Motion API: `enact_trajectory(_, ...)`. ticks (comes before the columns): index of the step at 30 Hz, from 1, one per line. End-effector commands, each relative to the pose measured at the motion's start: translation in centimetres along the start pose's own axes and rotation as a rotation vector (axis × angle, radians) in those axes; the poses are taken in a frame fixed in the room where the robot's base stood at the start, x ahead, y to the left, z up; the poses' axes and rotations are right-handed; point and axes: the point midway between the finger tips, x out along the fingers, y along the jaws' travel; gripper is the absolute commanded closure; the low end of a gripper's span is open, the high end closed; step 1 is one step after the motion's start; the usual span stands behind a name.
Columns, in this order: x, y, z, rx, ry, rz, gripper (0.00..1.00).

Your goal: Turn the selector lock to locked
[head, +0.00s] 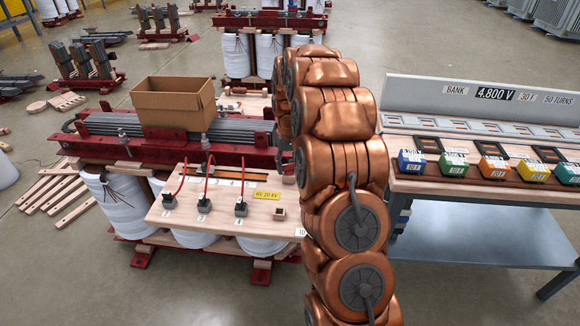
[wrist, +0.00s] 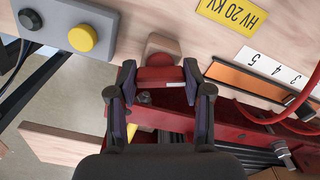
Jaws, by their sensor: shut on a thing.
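In the wrist view, my gripper (wrist: 159,72) has its two fingers on either side of a small red block-like piece (wrist: 158,77), which I take to be the selector lock's handle. A pale wooden piece (wrist: 163,46) adjoins it on the wooden board (wrist: 135,20). The fingers are closed in on the red piece. No locked or unlocked marking on it is readable. In the head view, the board (head: 170,206) lies across the front of the transformer, with a yellow HV 20 KV label (head: 266,194).
A grey box with a yellow button (wrist: 82,38) is at upper left in the wrist view. An orange strip (wrist: 245,80) with numbers and red cables (wrist: 300,122) are to the right. A cardboard box (head: 173,103) stands on the transformer. A bench (head: 480,200) with coloured blocks stands right.

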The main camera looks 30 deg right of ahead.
Motion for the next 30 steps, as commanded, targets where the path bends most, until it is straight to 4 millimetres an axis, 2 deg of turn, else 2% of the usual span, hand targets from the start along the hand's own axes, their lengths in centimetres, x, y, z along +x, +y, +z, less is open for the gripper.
enact_trajectory(6,0.09,0.06,0.01,0.179,0.000,0.001,0.85)
enact_trajectory(15,0.05,0.04,0.00,0.346,0.000,0.000,0.85)
enact_trajectory(30,0.02,0.08,0.00,0.415,0.001,0.001,0.85)
